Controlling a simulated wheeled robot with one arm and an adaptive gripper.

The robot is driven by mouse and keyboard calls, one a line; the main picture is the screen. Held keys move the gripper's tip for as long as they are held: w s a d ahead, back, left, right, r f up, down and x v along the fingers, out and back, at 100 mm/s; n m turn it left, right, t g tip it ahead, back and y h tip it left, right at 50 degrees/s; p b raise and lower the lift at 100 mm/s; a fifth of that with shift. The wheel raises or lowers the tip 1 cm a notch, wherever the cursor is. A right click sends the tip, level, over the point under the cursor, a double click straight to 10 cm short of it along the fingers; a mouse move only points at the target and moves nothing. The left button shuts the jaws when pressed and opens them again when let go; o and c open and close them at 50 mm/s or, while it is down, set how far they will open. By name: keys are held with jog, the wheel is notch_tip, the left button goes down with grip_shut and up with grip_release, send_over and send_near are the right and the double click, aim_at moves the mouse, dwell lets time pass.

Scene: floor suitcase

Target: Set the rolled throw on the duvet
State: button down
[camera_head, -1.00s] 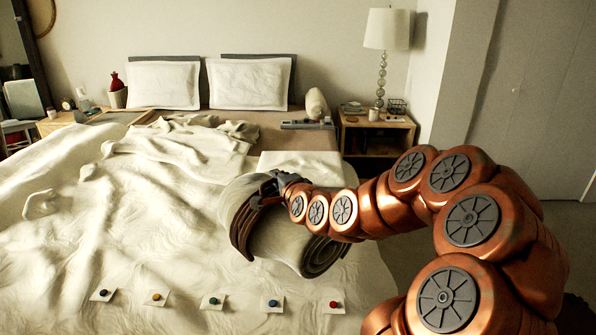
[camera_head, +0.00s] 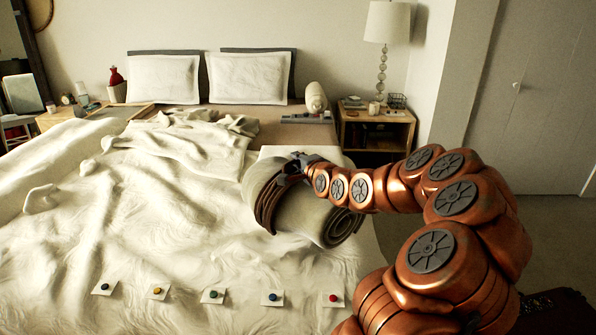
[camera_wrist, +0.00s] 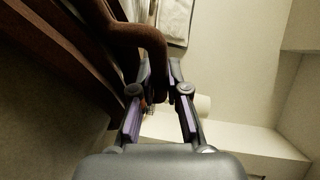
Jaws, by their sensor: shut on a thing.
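The rolled throw (camera_head: 318,215), beige outside with brown layered edges at its ends, is over the right side of the white duvet (camera_head: 190,245). It lies at a slant; I cannot tell whether its underside touches the duvet. My gripper (camera_head: 290,174) is at the throw's upper left end, shut on its brown edge. In the wrist view the fingers (camera_wrist: 158,85) close around a brown fold of the throw (camera_wrist: 139,32), which fills the upper left. The fingertips are partly hidden by the fold.
Several small cards with coloured buttons (camera_head: 212,295) line the duvet's near part. Rumpled cloth (camera_head: 185,140) and two pillows (camera_head: 250,78) lie farther back. A grey tray (camera_head: 307,118) and a cream roll (camera_head: 316,97) are near the nightstand (camera_head: 375,130). The duvet's left middle is clear.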

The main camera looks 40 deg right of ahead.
aim_at(298, 173)
jog(key=shift+f, duration=1.75)
jog(key=c, duration=1.2)
grip_release()
jog(key=shift+f, duration=0.1)
jog(key=b+v, duration=0.1)
jog(key=v, duration=0.8)
jog(key=shift+s, duration=0.1)
jog(key=shift+s+b, duration=0.65)
jog(key=shift+s, duration=0.05)
jog(key=shift+s+a+r+b, duration=0.25)
jog(key=shift+s+r+b, duration=0.15)
jog(key=shift+s, duration=0.25)
